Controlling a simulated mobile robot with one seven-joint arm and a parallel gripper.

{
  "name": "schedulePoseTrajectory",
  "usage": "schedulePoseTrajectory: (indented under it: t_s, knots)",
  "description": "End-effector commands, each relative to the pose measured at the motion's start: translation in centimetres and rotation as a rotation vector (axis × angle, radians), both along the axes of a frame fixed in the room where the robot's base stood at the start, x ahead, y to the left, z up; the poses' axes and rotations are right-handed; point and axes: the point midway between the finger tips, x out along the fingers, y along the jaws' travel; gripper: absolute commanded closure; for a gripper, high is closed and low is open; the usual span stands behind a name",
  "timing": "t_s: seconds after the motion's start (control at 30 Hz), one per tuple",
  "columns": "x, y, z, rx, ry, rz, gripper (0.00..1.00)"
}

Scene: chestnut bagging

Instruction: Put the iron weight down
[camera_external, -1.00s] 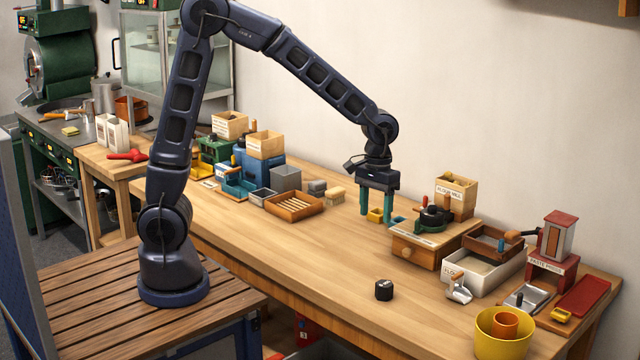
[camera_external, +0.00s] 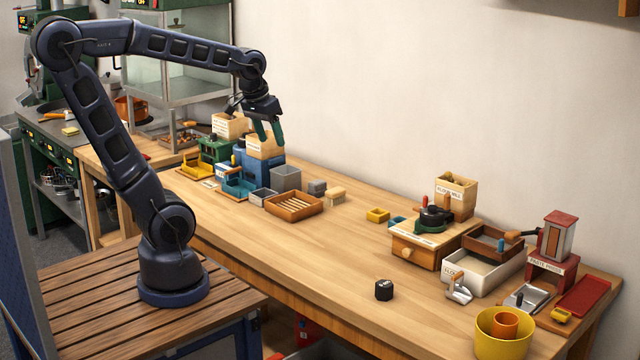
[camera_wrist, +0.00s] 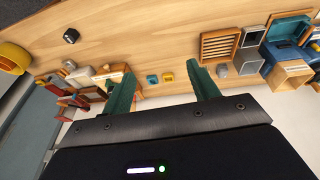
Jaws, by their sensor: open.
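The iron weight (camera_external: 384,290) is a small black cylinder standing upright on the bare front part of the wooden table (camera_external: 300,240). It also shows as a small dark object in the wrist view (camera_wrist: 71,36). My gripper (camera_external: 266,138) is open and empty, raised at the back left over the wooden boxes and the blue machine, far from the weight. In the wrist view its two green fingers (camera_wrist: 163,88) are spread wide with nothing between them.
A slatted wooden tray (camera_external: 294,206), a grey bin (camera_external: 286,178) and a blue machine (camera_external: 258,168) stand below and near my gripper. A mill (camera_external: 425,240), a white box (camera_external: 485,272) and a yellow bowl (camera_external: 500,335) stand at the right. The table's middle is clear.

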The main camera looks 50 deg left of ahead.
Motion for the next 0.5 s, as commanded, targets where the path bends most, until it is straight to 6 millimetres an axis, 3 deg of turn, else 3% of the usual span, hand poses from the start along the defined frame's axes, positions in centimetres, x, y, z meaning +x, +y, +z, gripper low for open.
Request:
schedulePoseTrajectory:
  t_s: [0.2, 0.5]
  knots:
    - [-4.2, 4.0, 0.5, 0.040, -0.077, 0.018, 0.40]
    - [-6.8, 5.9, 0.3, 0.072, -0.117, 0.022, 0.40]
